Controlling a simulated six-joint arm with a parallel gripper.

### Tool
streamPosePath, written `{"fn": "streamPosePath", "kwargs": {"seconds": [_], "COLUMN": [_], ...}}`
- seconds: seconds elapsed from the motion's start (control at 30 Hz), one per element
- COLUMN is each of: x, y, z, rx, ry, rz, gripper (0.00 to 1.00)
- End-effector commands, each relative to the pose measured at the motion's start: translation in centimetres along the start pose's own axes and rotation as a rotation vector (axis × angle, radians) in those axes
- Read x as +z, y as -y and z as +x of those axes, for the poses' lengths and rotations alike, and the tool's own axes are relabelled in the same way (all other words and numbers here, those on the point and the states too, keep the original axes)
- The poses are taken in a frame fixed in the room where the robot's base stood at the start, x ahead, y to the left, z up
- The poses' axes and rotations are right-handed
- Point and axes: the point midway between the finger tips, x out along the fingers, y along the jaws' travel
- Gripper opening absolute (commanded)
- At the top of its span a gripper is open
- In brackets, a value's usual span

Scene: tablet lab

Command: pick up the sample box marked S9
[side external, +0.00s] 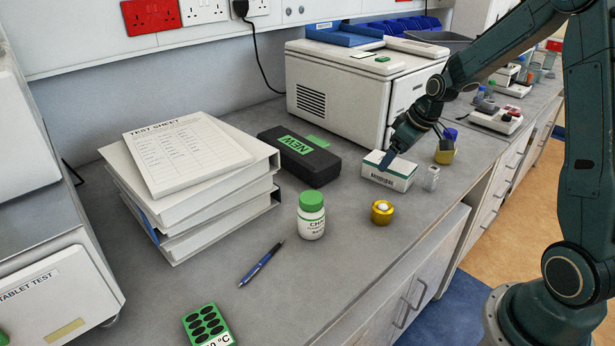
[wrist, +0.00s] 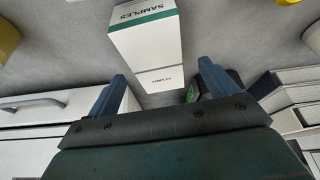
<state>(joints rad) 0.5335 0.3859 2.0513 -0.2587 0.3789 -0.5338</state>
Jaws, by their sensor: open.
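A white sample box (side external: 387,177) with a green band stands on the bench in front of the white machine. It also shows in the wrist view (wrist: 150,48), with "SAMPLES" printed on its green-banded face. I cannot read an S9 mark on it. My gripper (side external: 387,162) is at the box, its fingers pointing down by the top. In the wrist view my gripper (wrist: 163,72) is open, with one blue finger on each side of the box's near end and gaps showing. I cannot tell whether a finger touches the box.
A small clear vial (side external: 431,178) stands just right of the box. A yellow pot (side external: 445,153) is behind it. A yellow-gold holder (side external: 382,213) and a green-capped bottle (side external: 311,220) stand nearer. A black case (side external: 300,160) lies left.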

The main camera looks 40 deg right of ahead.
Motion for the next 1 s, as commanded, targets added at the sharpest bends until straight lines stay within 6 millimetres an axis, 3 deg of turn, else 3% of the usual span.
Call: {"fn": "streamPosePath", "kwargs": {"seconds": [0.37,0.8,1.0], "x": [0.1,0.3,0.3], "y": [0.0,-0.3,-0.3], "z": [0.7,4.8,5.4], "rx": [-0.001,-0.001,0.001], "ry": [0.001,0.001,0.000], "rz": [0.000,0.000,0.000], "gripper": [0.85,0.85,0.85]}}
